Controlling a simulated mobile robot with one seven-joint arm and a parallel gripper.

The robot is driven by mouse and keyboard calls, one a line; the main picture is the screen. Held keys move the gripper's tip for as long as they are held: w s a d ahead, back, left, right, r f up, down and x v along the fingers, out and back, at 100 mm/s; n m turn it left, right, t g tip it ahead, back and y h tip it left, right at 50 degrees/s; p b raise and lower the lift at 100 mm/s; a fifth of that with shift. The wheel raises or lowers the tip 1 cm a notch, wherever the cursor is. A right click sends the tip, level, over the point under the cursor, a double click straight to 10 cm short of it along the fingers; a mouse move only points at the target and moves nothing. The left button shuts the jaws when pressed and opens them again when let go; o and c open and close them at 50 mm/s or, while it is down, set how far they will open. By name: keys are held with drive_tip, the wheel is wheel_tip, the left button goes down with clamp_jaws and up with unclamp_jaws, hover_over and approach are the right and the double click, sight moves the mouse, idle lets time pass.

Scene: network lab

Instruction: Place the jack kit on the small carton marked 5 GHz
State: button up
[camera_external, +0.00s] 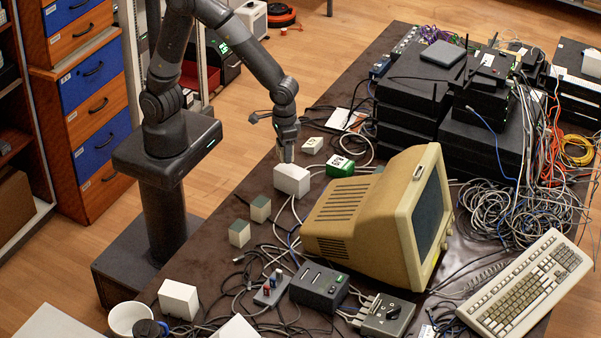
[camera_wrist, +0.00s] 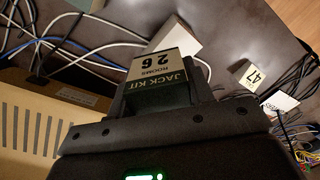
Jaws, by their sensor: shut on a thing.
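My gripper (camera_external: 287,150) points down over the table, by the white box (camera_external: 292,180) between my arm and the beige monitor. In the wrist view my gripper (camera_wrist: 160,92) is shut on the jack kit (camera_wrist: 160,65), a dark block with a cream label reading "JACK KIT ROOMS 26". In the external view the kit is too small to make out at the fingertips. A pale box (camera_wrist: 182,36) lies just beyond the kit in the wrist view, partly hidden by it. No 5 GHz marking is readable, so I cannot tell which carton bears it.
A green labelled box (camera_external: 340,166) and a small white box (camera_external: 312,145) stand close by. The beige monitor (camera_external: 375,215) is to the right. Two small blocks (camera_external: 260,208) (camera_external: 239,233) stand nearer the camera. A box marked 47 (camera_wrist: 247,75) shows in the wrist view. Loose cables cross the table.

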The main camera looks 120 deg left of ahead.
sight(292, 170)
drive_tip(key=shift+w+a+f, duration=0.25)
drive_tip(key=shift+a+f, duration=0.2)
drive_tip(key=shift+a, duration=0.15)
drive_tip(key=shift+w+a+f, duration=0.2)
drive_tip(key=shift+a+f, duration=0.2)
drive_tip(key=shift+a, duration=0.15)
drive_tip(key=shift+f, duration=1.95)
drive_tip(key=shift+f, duration=0.1)
drive_tip(key=o, duration=1)
drive_tip(key=shift+o, duration=0.2)
